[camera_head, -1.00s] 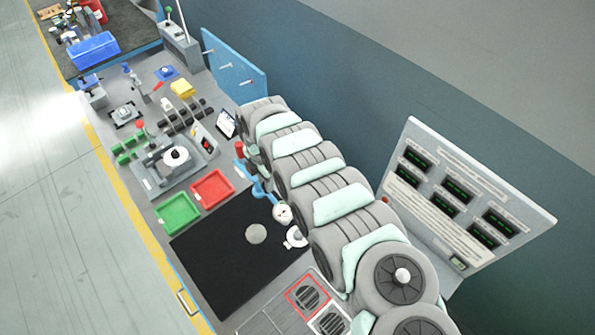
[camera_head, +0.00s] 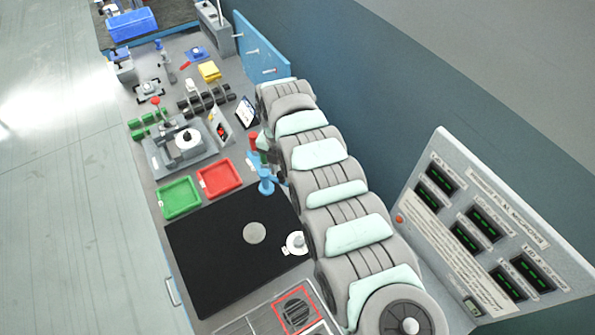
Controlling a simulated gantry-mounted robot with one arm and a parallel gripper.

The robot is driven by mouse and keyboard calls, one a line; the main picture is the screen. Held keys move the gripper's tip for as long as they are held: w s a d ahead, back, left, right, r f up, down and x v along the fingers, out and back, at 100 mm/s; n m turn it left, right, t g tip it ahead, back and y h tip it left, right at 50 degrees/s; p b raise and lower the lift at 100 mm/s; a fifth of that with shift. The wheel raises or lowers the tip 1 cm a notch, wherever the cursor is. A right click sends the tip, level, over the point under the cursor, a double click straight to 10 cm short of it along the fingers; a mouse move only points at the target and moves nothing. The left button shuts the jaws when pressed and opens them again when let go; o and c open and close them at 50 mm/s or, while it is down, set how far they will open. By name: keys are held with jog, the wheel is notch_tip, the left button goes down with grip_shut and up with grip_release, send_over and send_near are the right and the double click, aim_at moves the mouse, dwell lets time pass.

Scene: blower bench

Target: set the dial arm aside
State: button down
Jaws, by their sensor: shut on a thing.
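My gripper (camera_head: 275,158) shows only as a small dark part beside my arm's grey and mint links, which hide most of it. It is shut, near a red upright piece (camera_head: 254,140) and above a blue stand (camera_head: 266,184) at the mat's far right corner. What it holds, taken to be the dial arm, is hidden behind my arm, so its shape and tilt cannot be told.
A black mat (camera_head: 215,268) bears a grey disc (camera_head: 254,233) and a white ring-shaped part (camera_head: 296,243). A red tray (camera_head: 219,178) and a green tray (camera_head: 180,198) lie beyond it. A grey fixture (camera_head: 180,150) stands further back. Much of the mat is clear.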

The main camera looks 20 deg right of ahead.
dwell(0.3)
jog(key=c, duration=1.1)
grip_release()
jog(key=shift+r, duration=0.1)
notch_tip(320, 180, up, 11)
jog(key=shift+f, duration=0.2)
